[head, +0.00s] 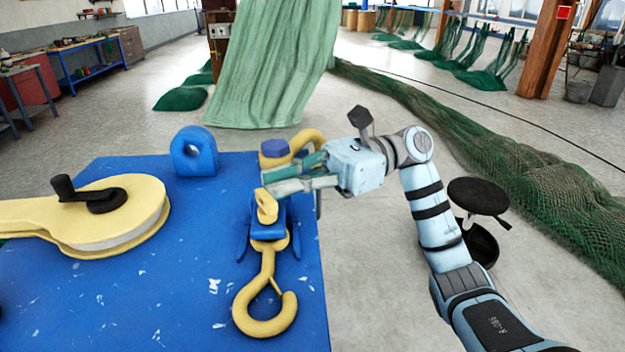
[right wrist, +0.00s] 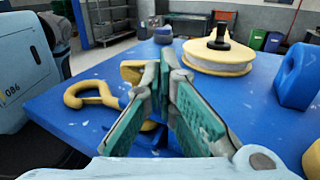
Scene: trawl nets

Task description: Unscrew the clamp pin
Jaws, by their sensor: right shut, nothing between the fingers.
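My right gripper (head: 268,186) is shut and empty above the right part of the blue table; its green-padded fingers meet at the tips in the right wrist view (right wrist: 168,56). Just below the fingertips is a yellow eye (head: 266,207) on a blue clamp-like block (head: 268,229), with a yellow hook (head: 264,318) attached towards the front. Behind the fingers stands a yellow fitting (head: 309,138) with a blue cap (head: 273,147). I cannot tell which part is the clamp pin; the fingers partly cover this area. The hook also shows in the right wrist view (right wrist: 88,92). My left gripper is not in view.
The blue table (head: 180,300) also carries a yellow pulley-like block (head: 125,210) with a black knob at left and a blue eye (head: 194,151) at the back. A black stool (head: 478,195) stands right of the table. Green nets (head: 520,170) lie on the floor.

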